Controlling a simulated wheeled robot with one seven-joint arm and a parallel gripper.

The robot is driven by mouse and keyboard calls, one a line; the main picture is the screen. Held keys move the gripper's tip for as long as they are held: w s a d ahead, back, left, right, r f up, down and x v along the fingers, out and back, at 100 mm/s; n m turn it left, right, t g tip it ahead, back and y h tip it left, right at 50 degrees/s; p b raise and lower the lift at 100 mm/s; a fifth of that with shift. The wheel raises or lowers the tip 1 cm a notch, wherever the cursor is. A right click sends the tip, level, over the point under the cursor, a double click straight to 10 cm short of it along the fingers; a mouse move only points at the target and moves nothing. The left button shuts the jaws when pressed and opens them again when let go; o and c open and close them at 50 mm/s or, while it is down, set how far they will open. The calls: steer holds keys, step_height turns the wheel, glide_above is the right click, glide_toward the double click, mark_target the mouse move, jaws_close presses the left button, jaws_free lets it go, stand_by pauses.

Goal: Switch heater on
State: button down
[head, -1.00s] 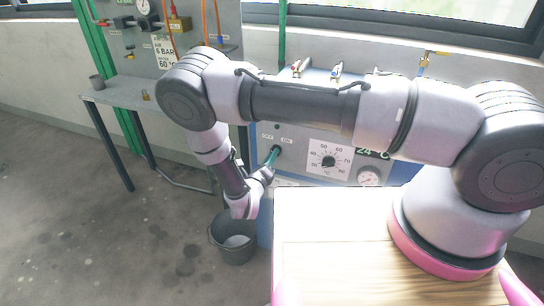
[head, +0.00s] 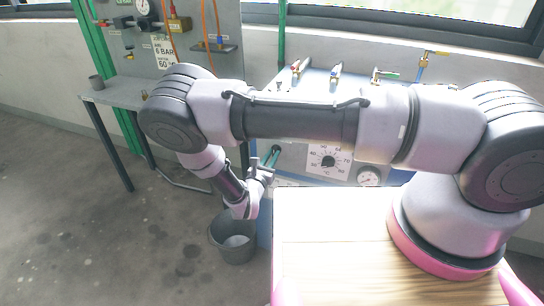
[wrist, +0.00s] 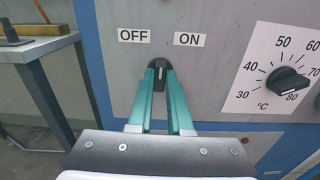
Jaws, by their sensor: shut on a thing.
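The heater's rotary switch is a black knob (wrist: 159,64) on a grey panel, below the OFF label (wrist: 135,36) and the ON label (wrist: 189,39). Its white pointer line looks close to upright in the wrist view, between the two labels. My gripper (wrist: 160,76) has its two green fingers closed on the sides of the knob. In the head view my gripper (head: 271,156) reaches the panel's left part, and my arm hides the labels there. The fingers cover parts of the knob.
Right of the switch is a temperature dial (wrist: 287,80), with a gauge (head: 368,176) beyond it. Valves (head: 336,72) stand on top of the heater. A bucket (head: 233,240) is below my gripper. A grey side table (head: 120,95) stands left.

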steer(key=shift+m, duration=4.2)
steer(key=c, duration=0.8)
jaws_free()
steer(key=shift+c, duration=0.2)
steer(key=shift+s, duration=0.1)
steer(key=v, duration=1)
steer(key=shift+s, duration=0.35)
steer(key=shift+a, duration=0.1)
